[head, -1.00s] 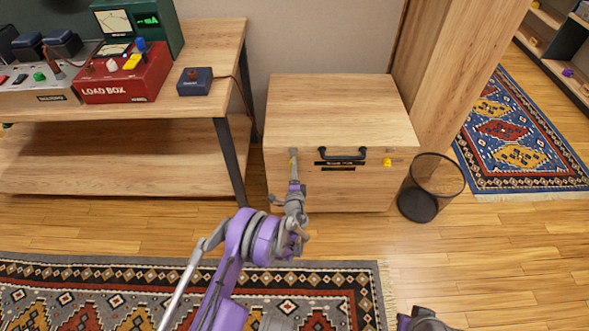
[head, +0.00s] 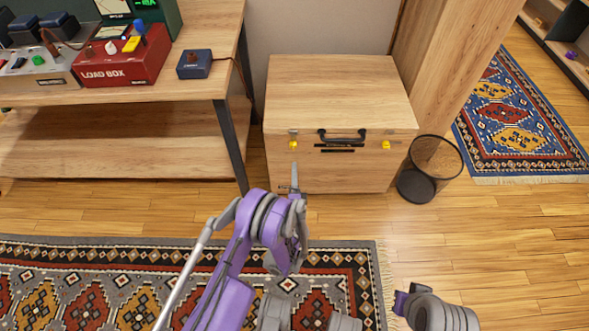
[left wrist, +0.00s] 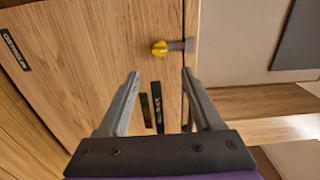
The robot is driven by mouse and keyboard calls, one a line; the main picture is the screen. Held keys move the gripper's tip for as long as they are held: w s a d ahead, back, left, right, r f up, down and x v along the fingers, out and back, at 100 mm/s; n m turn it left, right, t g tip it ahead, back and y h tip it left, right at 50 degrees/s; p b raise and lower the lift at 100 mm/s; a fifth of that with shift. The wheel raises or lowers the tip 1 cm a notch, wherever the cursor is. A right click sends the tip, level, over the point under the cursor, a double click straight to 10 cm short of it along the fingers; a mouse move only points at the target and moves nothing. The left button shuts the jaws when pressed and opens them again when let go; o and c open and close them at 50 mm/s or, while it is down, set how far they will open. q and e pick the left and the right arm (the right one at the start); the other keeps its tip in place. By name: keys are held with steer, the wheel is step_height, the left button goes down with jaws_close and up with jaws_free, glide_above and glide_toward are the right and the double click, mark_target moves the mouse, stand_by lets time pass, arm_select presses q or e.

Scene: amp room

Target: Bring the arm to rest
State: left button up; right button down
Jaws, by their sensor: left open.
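My left gripper (head: 294,182) hangs in front of the wooden chest, below its left yellow latch (head: 293,145), and looks clear of it. In the left wrist view the left gripper (left wrist: 160,80) has its two fingers spread with nothing between them. Beyond them a yellow latch (left wrist: 159,48) shows on the wood. The chest (head: 340,88) has its lid down, with a dark handle (head: 342,134) and a right yellow latch (head: 386,144) on its front. A purple and grey part of my other arm (head: 438,312) shows at the bottom; its gripper is out of view.
A wooden bench (head: 215,105) with a red load box (head: 122,62) and a small blue box (head: 194,64) stands left of the chest. A mesh bin (head: 430,168) stands at its right. A patterned rug (head: 345,290) lies below my left arm. Floor at the right is clear.

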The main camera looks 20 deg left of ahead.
stand_by(0.4)
arm_select(q)
steer(key=s+a+r+n+g+y, duration=0.1)
steer(key=s+a+r+n+g, duration=0.35)
steer(key=r, duration=0.45)
steer(key=s+a+r+n+g+y, duration=0.1)
steer(key=s+a+r+n+g, duration=0.3)
steer(key=r, duration=0.5)
steer(key=s+d+r+n+g+h, duration=0.1)
steer(key=s+d+n+g+h, duration=0.15)
steer(key=s, duration=1.15)
steer(key=s+d+r+n+g+h, duration=0.15)
steer(key=s+d+n+h, duration=0.25)
steer(key=s, duration=0.9)
step_height(320, 180, up, 27)
steer(key=p, duration=2.4)
steer(key=shift+d, duration=0.45)
arm_select(e)
step_height(320, 180, up, 28)
steer(key=t, duration=0.1)
steer(key=shift+w+f, duration=0.2)
steer(key=shift+w, duration=0.2)
